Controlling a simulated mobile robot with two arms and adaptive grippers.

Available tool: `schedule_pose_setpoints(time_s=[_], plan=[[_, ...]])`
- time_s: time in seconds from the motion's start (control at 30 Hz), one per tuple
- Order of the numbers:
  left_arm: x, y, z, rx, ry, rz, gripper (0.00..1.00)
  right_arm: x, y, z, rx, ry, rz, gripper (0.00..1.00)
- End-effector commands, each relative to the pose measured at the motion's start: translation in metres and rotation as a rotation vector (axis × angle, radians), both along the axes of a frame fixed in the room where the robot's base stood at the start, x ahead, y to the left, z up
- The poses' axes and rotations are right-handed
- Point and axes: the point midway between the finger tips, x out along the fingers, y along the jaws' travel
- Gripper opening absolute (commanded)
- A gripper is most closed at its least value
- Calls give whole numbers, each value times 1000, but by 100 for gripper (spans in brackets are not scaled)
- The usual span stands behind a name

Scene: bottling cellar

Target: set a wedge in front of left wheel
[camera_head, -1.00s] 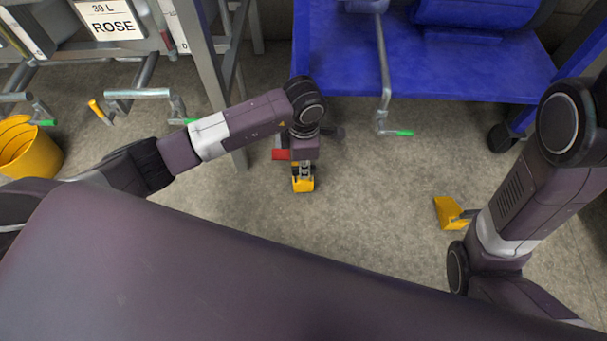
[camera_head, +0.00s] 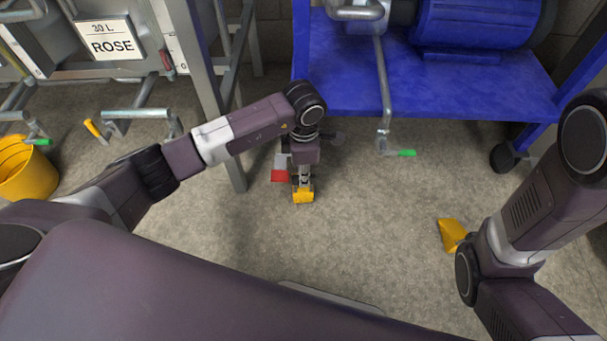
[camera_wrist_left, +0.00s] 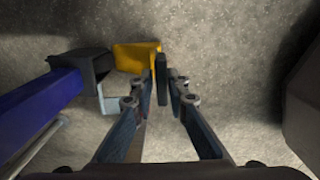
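A small yellow wedge (camera_head: 303,196) is at my left gripper (camera_head: 304,180), low over the grey floor in the head view. The gripper's narrowed fingers appear shut on it. In the left wrist view the wedge (camera_wrist_left: 135,55) shows just beyond and left of the fingertips (camera_wrist_left: 170,80); the grip itself is partly hidden. The blue cart (camera_head: 460,90) stands behind. Its left wheel (camera_head: 337,137) is a dark shape, largely hidden behind my left wrist, up and right of the wedge. A second yellow wedge (camera_head: 451,234) rests beside my right arm, which hides the right gripper.
The cart's right wheel (camera_head: 503,158) stands at the right. A crank with a green grip (camera_head: 407,153) hangs from the cart. A red item (camera_head: 280,175) is close left of the gripper. A grey rack leg (camera_head: 235,170) and yellow bucket (camera_head: 25,170) are farther left. Middle floor is clear.

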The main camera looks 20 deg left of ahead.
Motion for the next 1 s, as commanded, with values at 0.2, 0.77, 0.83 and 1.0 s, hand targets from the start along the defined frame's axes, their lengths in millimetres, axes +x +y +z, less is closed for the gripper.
schedule_pose_setpoints(time_s=[0.2,0.77,0.83,1.0], plan=[[0,0,0,0,-1,0,30,0,0,0,0,0,0,0],[1,0,59,0,-6,-1,30,1,0,0,1,2,0,0],[0,0,74,0,-6,-1,30,1,0,0,1,2,0,0],[0,0,103,1,-4,1,30,1,0,0,1,1,0,0]])
